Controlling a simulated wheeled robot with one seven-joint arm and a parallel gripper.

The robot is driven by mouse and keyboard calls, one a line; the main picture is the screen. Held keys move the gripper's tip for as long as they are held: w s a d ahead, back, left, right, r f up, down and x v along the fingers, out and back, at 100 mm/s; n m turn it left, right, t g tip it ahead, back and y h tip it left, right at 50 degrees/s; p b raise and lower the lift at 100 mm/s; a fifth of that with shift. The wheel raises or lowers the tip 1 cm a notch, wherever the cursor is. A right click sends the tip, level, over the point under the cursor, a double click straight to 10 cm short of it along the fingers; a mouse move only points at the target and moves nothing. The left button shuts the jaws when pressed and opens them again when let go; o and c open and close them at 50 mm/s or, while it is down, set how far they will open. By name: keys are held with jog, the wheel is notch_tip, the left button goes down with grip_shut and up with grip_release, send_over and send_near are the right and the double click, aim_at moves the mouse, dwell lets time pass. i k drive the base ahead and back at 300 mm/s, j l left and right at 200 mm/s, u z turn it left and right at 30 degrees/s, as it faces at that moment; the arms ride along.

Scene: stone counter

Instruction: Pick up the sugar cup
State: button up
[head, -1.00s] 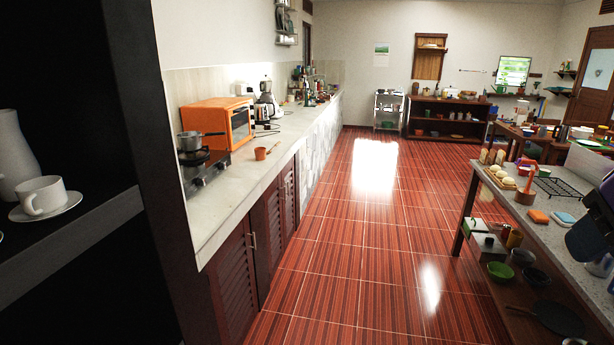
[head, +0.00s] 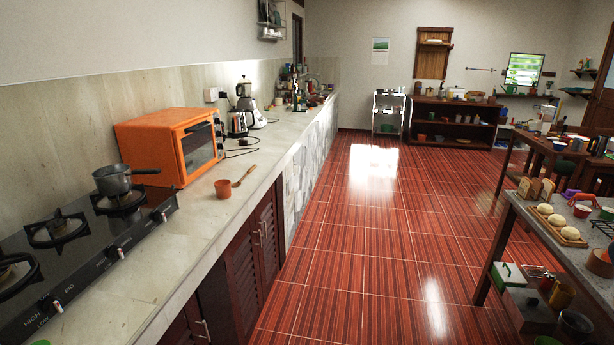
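A small terracotta-orange cup (head: 223,188) stands upright on the pale stone counter (head: 175,235) at the left, in front of the orange oven. It may be the sugar cup; no label shows, and its contents cannot be made out. A wooden spoon (head: 245,176) lies on the counter just right of and behind the cup. A small red cup (head: 582,205) on the right-hand table is another cup in view. My gripper is not in view.
A black gas stove (head: 80,240) with a grey saucepan (head: 113,180) is at the near left. The red tiled floor (head: 370,230) is clear. A table (head: 550,235) stands at the right.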

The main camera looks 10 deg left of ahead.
aim_at(223, 187)
jog(key=i, duration=0.9)
jog(key=i+l+u, duration=0.15)
jog(key=i, duration=0.75)
jog(key=i+j+u, duration=0.15)
jog(key=i+u, duration=0.3)
jog(key=i, duration=0.15)
jog(key=i+l+u, duration=0.1)
jog(key=i+u, duration=0.35)
jog(key=i+l+u, duration=0.3)
jog(key=i+u, duration=0.2)
jog(key=i, duration=0.2)
jog(key=i+u, duration=0.25)
jog(key=k+l, duration=0.05)
